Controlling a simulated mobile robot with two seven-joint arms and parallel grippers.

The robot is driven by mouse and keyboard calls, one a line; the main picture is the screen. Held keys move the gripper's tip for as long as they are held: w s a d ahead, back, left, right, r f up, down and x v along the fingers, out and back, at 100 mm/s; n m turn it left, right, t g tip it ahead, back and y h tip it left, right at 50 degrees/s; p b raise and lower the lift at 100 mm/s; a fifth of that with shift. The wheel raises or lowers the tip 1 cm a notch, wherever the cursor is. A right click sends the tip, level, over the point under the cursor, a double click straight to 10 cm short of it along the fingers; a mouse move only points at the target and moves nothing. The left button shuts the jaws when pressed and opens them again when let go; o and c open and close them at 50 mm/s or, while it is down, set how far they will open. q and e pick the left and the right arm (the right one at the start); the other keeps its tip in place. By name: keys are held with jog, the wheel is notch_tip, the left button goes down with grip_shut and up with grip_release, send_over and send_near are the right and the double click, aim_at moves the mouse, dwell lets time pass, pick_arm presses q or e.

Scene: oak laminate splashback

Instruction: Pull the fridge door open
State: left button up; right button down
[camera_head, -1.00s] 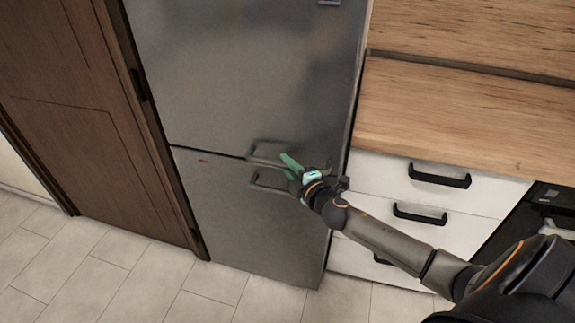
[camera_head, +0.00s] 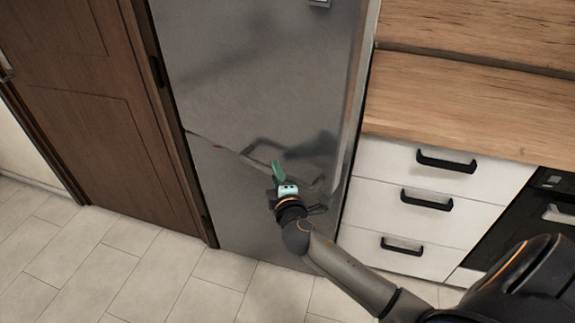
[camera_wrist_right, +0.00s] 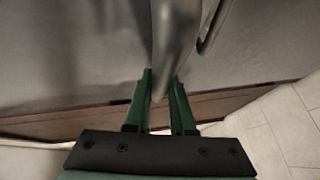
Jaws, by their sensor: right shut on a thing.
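The grey metal fridge has an upper door (camera_head: 255,75) and a lower door (camera_head: 235,205). The upper door stands slightly ajar, its bottom edge slanting out from the lower front at the right. My right gripper (camera_head: 277,170) is at the upper door's handle near that bottom edge. In the right wrist view its green fingers (camera_wrist_right: 160,88) are on either side of the grey bar handle (camera_wrist_right: 174,35), shut on it. In the head view the gripper hides part of the handle. My left gripper is not in view.
White drawers (camera_head: 410,205) with black handles and a wooden worktop (camera_head: 455,105) stand close on the right. A dark oven (camera_head: 520,230) is at the far right. A brown wooden door (camera_head: 85,110) is at the left. Tiled floor (camera_head: 130,250) in front is clear.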

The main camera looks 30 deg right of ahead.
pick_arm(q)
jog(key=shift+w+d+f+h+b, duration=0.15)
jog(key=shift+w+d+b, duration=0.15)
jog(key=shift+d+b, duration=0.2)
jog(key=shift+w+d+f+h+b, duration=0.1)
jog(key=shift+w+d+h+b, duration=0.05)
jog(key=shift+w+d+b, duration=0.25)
pick_arm(e)
jog(key=a, duration=0.1)
jog(key=a+m+h, duration=0.1)
jog(key=a, duration=0.1)
jog(key=s+a+g+h, duration=0.1)
jog(key=a, duration=0.1)
jog(key=shift+a+f+m, duration=0.1)
jog(key=shift+m, duration=0.2)
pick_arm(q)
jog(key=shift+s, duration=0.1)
pick_arm(e)
jog(key=c, duration=0.8)
grip_release()
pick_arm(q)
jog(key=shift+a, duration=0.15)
pick_arm(e)
jog(key=shift+o, duration=0.2)
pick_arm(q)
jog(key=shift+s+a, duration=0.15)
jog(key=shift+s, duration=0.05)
